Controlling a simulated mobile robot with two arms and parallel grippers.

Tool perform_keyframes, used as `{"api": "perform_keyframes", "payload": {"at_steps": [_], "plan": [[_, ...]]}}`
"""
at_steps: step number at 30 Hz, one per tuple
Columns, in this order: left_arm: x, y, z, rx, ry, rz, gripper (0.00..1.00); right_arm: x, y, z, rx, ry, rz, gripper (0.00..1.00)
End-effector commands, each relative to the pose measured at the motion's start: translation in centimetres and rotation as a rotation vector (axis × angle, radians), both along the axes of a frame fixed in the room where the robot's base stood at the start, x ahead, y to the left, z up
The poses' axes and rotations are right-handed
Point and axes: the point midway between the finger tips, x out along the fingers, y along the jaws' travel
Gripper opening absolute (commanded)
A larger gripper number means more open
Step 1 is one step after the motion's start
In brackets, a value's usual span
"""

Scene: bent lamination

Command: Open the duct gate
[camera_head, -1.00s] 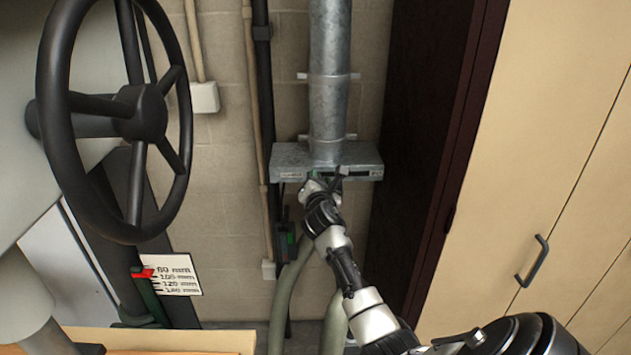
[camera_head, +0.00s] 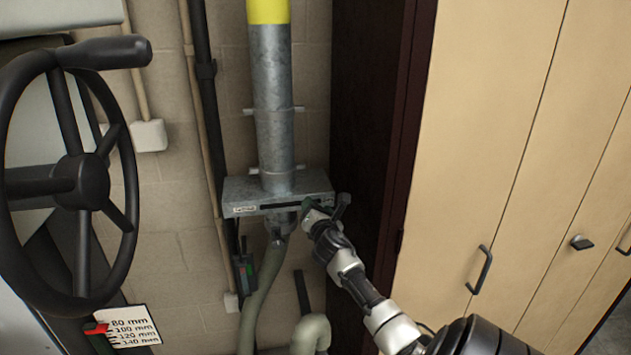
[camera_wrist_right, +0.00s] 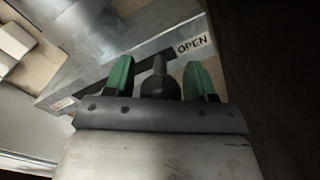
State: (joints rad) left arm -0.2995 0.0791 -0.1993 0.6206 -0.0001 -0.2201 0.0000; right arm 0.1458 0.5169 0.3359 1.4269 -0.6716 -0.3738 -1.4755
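The duct gate (camera_head: 236,197) is a grey metal box around the foot of the vertical pipe, with a dark slot along its front. My right gripper (camera_head: 324,204) is at the right end of that slot. In the right wrist view, the green fingertips (camera_wrist_right: 160,80) stand on both sides of a dark round knob (camera_wrist_right: 159,88) on a stem. Narrow gaps show between the knob and the fingers, so the gripper looks open around it. The knob is beside the "OPEN" label (camera_wrist_right: 193,44) at the slot's end. My left gripper is not in view.
A galvanized pipe (camera_head: 271,110) rises from the gate, and a hose (camera_head: 261,290) hangs below. A large black handwheel (camera_head: 82,182) stands at the left. A dark recess and beige cabinet doors (camera_head: 490,120) are close on the right.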

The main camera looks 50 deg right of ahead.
Motion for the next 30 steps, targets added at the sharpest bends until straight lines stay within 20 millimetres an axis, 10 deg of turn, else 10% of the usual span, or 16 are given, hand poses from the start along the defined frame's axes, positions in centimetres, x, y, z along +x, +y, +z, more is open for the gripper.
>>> {"api": "perform_keyframes", "payload": {"at_steps": [14,30], "plan": [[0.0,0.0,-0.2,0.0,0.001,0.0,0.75,-0.8,0.7,0.0,-0.003,0.0,0.001,0.61],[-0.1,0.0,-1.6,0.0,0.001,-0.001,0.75,-7.3,6.2,-0.2,0.0,0.001,0.001,0.61]]}}
